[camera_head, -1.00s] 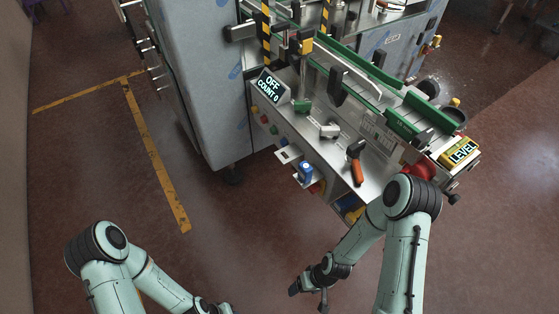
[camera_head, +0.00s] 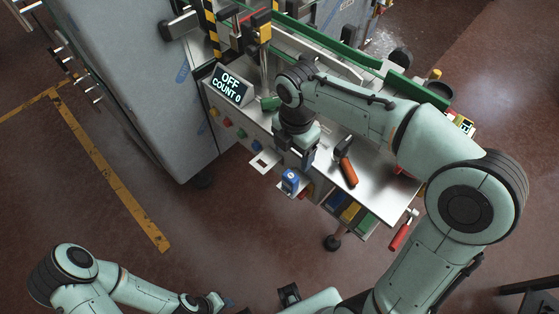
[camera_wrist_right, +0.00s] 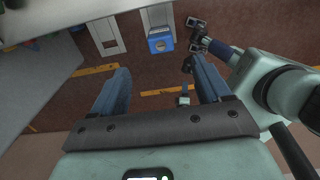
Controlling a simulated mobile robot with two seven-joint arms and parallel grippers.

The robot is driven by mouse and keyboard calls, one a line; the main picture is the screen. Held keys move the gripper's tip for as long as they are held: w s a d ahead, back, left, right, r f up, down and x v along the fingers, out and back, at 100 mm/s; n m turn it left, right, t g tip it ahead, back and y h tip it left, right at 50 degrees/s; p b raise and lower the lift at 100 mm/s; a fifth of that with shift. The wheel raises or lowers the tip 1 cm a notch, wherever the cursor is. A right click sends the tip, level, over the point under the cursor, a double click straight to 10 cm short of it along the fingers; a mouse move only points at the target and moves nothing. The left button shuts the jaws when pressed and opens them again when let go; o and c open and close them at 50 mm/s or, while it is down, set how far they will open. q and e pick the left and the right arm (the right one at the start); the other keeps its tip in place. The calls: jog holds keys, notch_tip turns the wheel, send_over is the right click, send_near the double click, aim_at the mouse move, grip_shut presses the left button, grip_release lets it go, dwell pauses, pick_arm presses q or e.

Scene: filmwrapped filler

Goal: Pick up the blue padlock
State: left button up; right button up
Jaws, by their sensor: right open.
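The blue padlock (camera_head: 290,181) sits at a small white bracket on the front edge of the machine's counter. It also shows in the right wrist view (camera_wrist_right: 160,42), at the upper middle beyond my fingers. My right gripper (camera_head: 296,157) is just above and behind the padlock in the head view. In the wrist view its two blue fingers are spread, with nothing between them, and the padlock is apart from them. My left gripper (camera_head: 221,303) is low at the bottom edge of the head view, over the floor, and its jaws are not clear.
An empty white bracket (camera_head: 265,162) is beside the padlock. An orange-handled tool (camera_head: 347,166) lies on the steel counter. A red-handled tool (camera_head: 402,232) hangs at the right. A display (camera_head: 230,85) reads OFF, COUNT 0. Floor in front is open.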

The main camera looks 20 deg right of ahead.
aim_at(291, 176)
jog(key=f, duration=0.4)
jog(key=f+b, duration=0.1)
jog(key=f, duration=0.2)
jog(key=shift+s, duration=0.3)
jog(key=shift+w+a+f+b, duration=0.1)
jog(key=shift+f+b, duration=0.1)
jog(key=shift+f, duration=1.35)
jog(key=shift+w+a+f+b, duration=0.1)
jog(key=shift+f+b, duration=0.1)
jog(key=shift+f, duration=1.35)
pick_arm(q)
jog(key=shift+s+f, duration=0.3)
jog(key=shift+f, duration=0.2)
jog(key=shift+s+f, duration=0.3)
jog(key=shift+f, duration=0.2)
pick_arm(e)
jog(key=shift+c, duration=0.3)
jog(key=c, duration=1)
jog(key=shift+c, duration=0.4)
jog(key=shift+r, duration=0.15)
